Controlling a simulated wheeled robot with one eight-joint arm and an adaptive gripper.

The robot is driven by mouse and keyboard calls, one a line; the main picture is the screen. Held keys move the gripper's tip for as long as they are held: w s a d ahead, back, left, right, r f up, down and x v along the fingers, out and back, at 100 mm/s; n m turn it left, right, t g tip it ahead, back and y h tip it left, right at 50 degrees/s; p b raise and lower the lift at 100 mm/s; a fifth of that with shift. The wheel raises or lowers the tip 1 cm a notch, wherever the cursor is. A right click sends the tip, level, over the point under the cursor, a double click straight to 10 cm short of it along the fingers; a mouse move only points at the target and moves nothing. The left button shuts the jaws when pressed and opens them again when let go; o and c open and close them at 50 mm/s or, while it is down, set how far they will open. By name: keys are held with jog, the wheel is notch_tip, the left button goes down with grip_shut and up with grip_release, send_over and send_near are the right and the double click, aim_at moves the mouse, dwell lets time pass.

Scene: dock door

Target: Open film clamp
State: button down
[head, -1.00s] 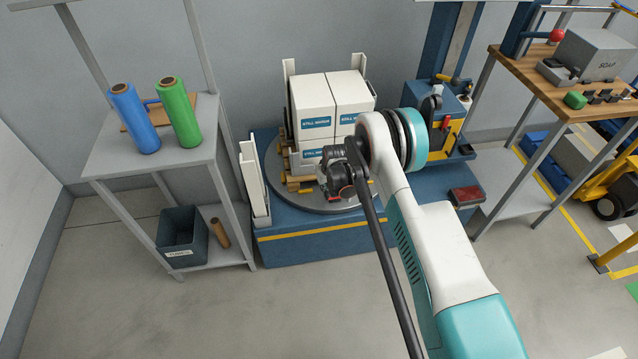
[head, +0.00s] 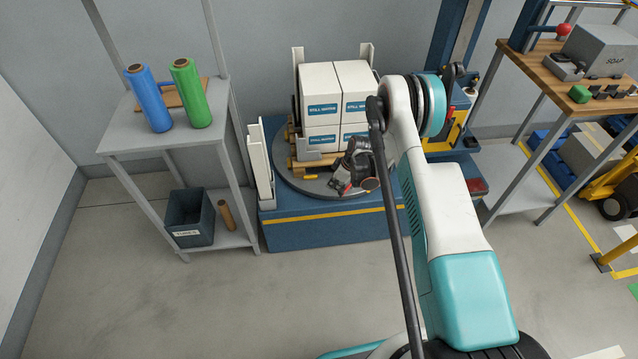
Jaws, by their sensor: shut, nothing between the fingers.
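My gripper (head: 341,186) hangs over the front right part of the round grey turntable (head: 309,189), in front of the stacked boxes. It is shut and looks empty, and its dark wrist hides part of the turntable and the lower boxes. A small yellow part (head: 310,177) lies at the turntable's front, left of my gripper and apart from it. It may be the film clamp, but it is too small to tell, or to see whether it is open or shut.
White boxes (head: 322,110) stand on a wooden pallet (head: 303,163) on the turntable, above a blue base (head: 300,235). A grey shelf (head: 160,140) with blue (head: 150,100) and green (head: 191,95) film rolls stands left. A workbench (head: 545,85) stands right. The front floor is clear.

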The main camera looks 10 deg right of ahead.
jog(key=s+d+n, duration=0.1)
jog(key=n, duration=0.1)
jog(key=s+d+n+g, duration=0.1)
jog(key=s+n, duration=0.1)
jog(key=shift+d+y, duration=0.3)
jog(key=shift+s+d, duration=0.8)
jog(key=shift+d, duration=0.35)
jog(key=shift+d, duration=0.1)
jog(key=p, duration=0.4)
send_near(343, 190)
jog(key=s+a+r, duration=0.2)
jog(key=shift+s+r, duration=0.1)
jog(key=shift+r, duration=0.2)
